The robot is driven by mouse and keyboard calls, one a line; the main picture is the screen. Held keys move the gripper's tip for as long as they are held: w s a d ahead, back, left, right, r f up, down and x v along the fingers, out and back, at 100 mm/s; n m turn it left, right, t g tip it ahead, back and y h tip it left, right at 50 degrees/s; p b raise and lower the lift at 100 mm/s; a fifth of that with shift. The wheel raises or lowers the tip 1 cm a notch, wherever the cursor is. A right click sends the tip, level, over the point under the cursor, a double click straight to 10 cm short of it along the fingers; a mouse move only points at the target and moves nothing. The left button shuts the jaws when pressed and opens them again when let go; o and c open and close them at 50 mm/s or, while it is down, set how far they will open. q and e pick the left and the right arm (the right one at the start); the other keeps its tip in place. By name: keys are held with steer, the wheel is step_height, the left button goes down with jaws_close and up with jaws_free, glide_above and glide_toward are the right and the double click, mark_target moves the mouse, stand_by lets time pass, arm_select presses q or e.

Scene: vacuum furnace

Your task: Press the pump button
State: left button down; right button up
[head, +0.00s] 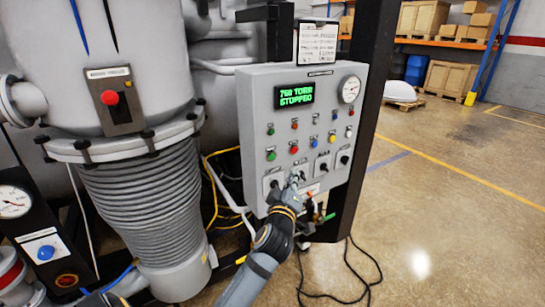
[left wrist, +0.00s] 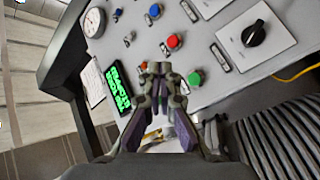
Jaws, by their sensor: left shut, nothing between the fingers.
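The grey control panel (head: 257,95) faces me with a green display reading 760 TORR STOPPED (head: 294,96). Its labels are too small to read, so I cannot tell which button is the pump button. The lower button row includes a green button (head: 271,156), a red button (head: 294,150) and a blue button (head: 315,145). My left gripper (head: 297,177) is shut and empty in front of the panel, below the red button in the head view. In the left wrist view its fingertips (left wrist: 159,72) appear beside the red button (left wrist: 174,41) and green button (left wrist: 195,79); contact cannot be told. My right gripper is out of view.
Black rotary knobs (head: 345,159) line the panel's bottom, and a gauge (head: 350,89) sits at its upper right. A large ribbed bellows (head: 140,205) stands left of the panel. A black post (head: 365,120) is behind it. Cables lie on the floor; open floor (head: 450,200) is at right.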

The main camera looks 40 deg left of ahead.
mark_target(272, 157)
arm_select(q)
steer(key=shift+w+a, duration=0.1)
steer(key=shift+a, duration=0.05)
steer(key=shift+w+a+f, duration=0.1)
steer(key=shift+w+a, duration=0.45)
steer(key=shift+a, duration=0.75)
steer(key=shift+w+a+r, duration=0.1)
steer(key=shift+w+a, duration=0.45)
steer(key=shift+a, duration=0.8)
steer(key=shift+w+a+f, duration=0.1)
steer(key=shift+w+a, duration=0.45)
steer(key=shift+a, duration=0.75)
steer(key=shift+w+a, duration=0.15)
steer(key=shift+a, duration=0.25)
